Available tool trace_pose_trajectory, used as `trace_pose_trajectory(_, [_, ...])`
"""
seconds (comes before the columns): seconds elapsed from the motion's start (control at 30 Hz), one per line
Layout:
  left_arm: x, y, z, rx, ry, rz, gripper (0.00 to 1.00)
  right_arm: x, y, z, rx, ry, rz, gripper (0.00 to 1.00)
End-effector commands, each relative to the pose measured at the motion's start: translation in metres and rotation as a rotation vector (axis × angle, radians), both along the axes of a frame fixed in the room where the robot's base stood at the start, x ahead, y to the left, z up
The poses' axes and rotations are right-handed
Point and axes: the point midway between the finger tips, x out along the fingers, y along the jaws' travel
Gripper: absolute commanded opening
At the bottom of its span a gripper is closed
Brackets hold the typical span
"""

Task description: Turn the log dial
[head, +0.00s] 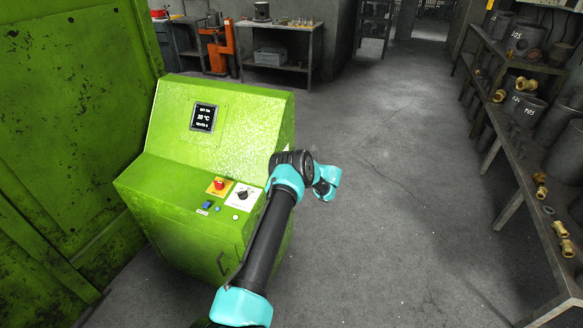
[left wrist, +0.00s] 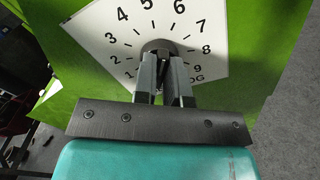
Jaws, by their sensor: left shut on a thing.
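The log dial is a grey round knob (left wrist: 156,46) on a white plate (left wrist: 85,25) with black numbers, on a green face in the left wrist view. Part of the lettering, ending in "OG", is behind my fingers. My left gripper (left wrist: 161,62) is shut on this knob, its two fingers close together. In the head view my teal and black left arm reaches to the right edge of the green console (head: 240,122); its fingers and the log dial are hidden there. My right gripper is not in view.
The console top carries a red button (head: 219,184), a dark knob on a white plate (head: 241,195) and a blue switch (head: 207,205). A screen (head: 203,117) is above. A shelf with pots and brass fittings (head: 517,85) stands right. The floor between is clear.

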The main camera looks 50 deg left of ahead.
Motion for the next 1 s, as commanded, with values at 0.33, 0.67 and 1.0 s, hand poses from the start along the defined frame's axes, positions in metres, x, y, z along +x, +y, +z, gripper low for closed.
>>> trace_pose_trajectory(0.33, [0.0006,-0.0005,-0.0012,-0.07,0.148,-0.001,0.0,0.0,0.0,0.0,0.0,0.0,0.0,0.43])
trace_pose_trajectory(0.67, [0.0006,-0.0006,-0.0013,-0.08,0.17,-0.001,0.0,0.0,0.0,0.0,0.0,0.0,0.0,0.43])
trace_pose_trajectory(1.0, [0.0006,-0.0004,-0.001,-0.079,0.169,0.0,0.28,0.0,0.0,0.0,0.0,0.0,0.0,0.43])
